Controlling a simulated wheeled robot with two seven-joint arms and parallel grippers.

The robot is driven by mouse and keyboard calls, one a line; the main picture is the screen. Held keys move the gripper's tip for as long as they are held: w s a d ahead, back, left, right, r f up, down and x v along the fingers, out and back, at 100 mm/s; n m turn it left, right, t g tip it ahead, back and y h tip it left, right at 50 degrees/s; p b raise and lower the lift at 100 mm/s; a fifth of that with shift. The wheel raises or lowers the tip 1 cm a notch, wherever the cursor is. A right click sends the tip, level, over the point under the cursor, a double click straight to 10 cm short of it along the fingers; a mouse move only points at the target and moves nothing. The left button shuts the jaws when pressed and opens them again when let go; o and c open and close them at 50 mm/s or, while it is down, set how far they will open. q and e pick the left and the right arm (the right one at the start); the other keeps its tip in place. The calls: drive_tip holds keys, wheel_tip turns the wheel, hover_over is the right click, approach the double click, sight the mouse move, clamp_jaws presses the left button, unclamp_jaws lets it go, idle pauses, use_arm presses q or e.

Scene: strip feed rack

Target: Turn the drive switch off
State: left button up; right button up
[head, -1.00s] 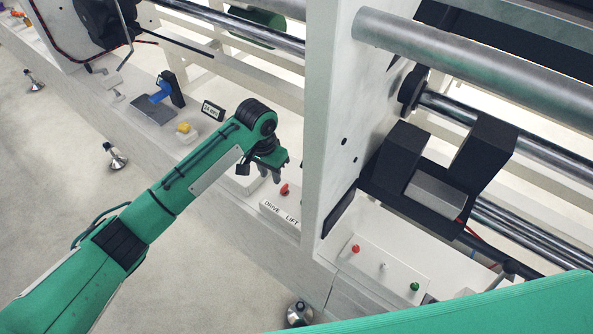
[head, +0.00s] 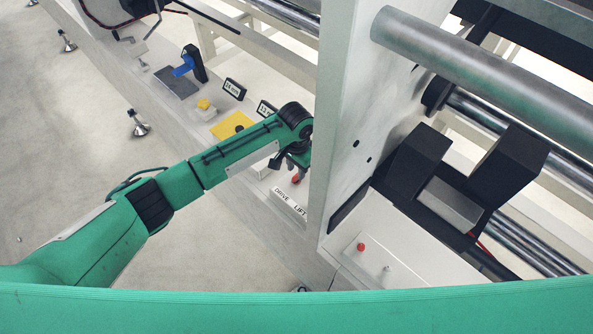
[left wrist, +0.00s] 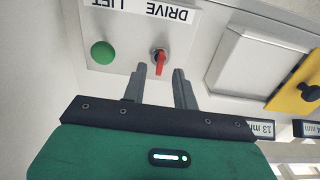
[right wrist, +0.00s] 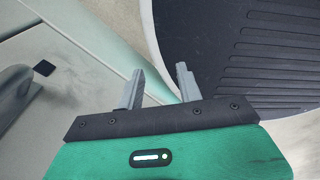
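The drive switch (left wrist: 160,60) is a small red lever on a silver base, beside the DRIVE label in the left wrist view. In that view its lever points toward my gripper, near vertical in the picture. It is partly visible as red in the head view (head: 296,179). My left gripper (left wrist: 159,70) is open, with the lever showing between its fingertips; I cannot tell whether they touch it. The DRIVE/LIFT label (head: 290,203) is just in front in the head view. My right gripper (right wrist: 160,70) is open and empty, away from the panel.
A green button (left wrist: 103,53) sits by the LIFT label. A yellow plate with a black knob (left wrist: 300,92) is at the right. In the head view a tall white upright (head: 345,110) stands close right of my left gripper. Another panel has a red button (head: 361,246).

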sight(296, 178)
use_arm(q)
drive_tip(key=shift+f, duration=1.4)
use_arm(e)
drive_tip(key=shift+d+r, duration=0.15)
drive_tip(key=shift+d, duration=0.25)
use_arm(q)
clamp_jaws()
use_arm(e)
drive_tip(key=shift+a, duration=0.15)
